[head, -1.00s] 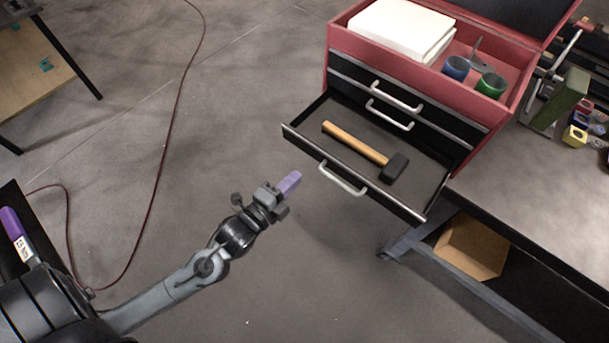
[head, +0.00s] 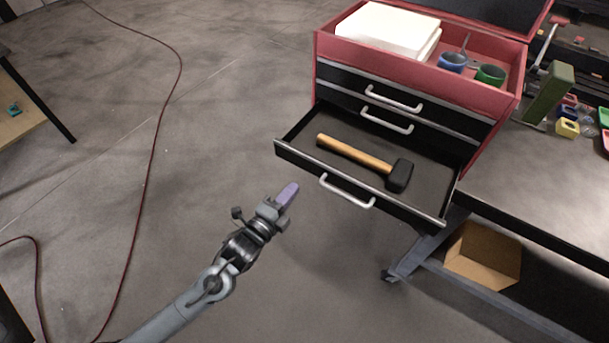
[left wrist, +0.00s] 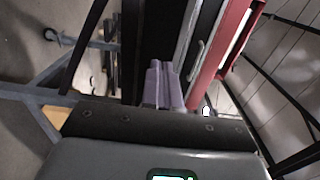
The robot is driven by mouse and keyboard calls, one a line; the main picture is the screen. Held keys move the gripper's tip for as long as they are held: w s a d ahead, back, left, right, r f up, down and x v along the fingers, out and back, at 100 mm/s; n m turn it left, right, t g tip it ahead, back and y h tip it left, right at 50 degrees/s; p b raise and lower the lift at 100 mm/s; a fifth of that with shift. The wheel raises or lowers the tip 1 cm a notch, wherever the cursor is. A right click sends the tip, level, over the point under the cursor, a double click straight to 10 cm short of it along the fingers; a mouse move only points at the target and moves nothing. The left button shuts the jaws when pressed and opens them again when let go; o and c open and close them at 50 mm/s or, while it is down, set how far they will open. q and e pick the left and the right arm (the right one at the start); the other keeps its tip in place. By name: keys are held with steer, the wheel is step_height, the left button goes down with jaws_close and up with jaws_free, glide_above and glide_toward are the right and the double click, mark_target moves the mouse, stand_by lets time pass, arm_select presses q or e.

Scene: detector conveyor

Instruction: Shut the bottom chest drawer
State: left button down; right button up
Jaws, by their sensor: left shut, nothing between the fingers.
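The red and black tool chest (head: 420,75) stands on the workbench. Its bottom drawer (head: 290,150) is pulled out and holds a hammer (head: 365,157) with a wooden handle and black head. The drawer has a silver bar handle (head: 347,192) on its front. My left gripper (head: 287,194) has purple fingers and is shut and empty. It is in front of the drawer, to the left of the handle and apart from it in the head view. In the left wrist view the purple fingers (left wrist: 160,84) are together, with the chest beyond them. My right gripper is not in view.
The two upper drawers (head: 380,100) are closed. A white block (head: 385,30), a blue cup (head: 452,62) and a green cup (head: 490,75) are in the chest's open top. A cardboard box (head: 483,254) sits below the workbench (head: 540,185). The floor left of the chest is open.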

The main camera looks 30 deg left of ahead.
mark_target(311, 167)
arm_select(q)
steer(key=w, duration=0.6)
steer(key=shift+d+b, duration=0.25)
steer(key=shift+b, duration=0.05)
steer(key=shift+w, duration=0.5)
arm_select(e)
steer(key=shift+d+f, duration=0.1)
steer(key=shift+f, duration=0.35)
arm_select(q)
steer(key=shift+w, duration=0.1)
